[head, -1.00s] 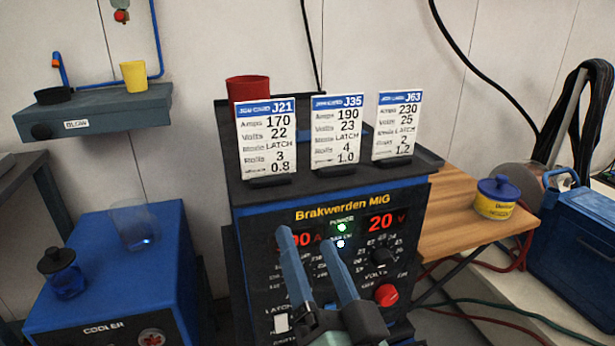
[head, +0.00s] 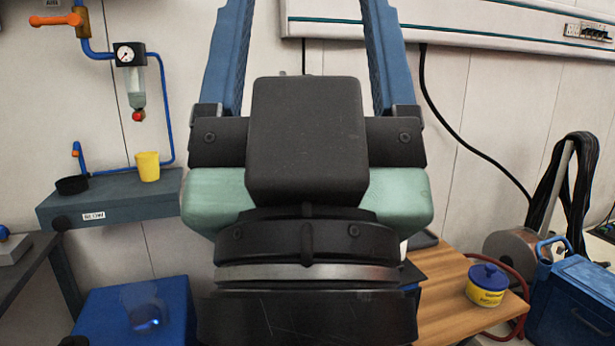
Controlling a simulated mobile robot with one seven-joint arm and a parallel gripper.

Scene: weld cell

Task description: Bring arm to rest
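My gripper (head: 308,22) fills the middle of the head view, close to the camera and pointing up. Its two blue fingers stand wide apart with only the pale wall between them, so it is open and empty. The fingertips run out of the top of the frame. The dark wrist and green gripper body hide the welding machine and its job cards. Only a small dark edge (head: 424,240) shows at the right of the wrist.
A blue cooler box (head: 105,312) stands low at left, below a grey shelf (head: 120,207) with a yellow cup (head: 147,166) and a black bowl (head: 72,185). At right a wooden table (head: 445,300) holds a yellow tub (head: 485,287).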

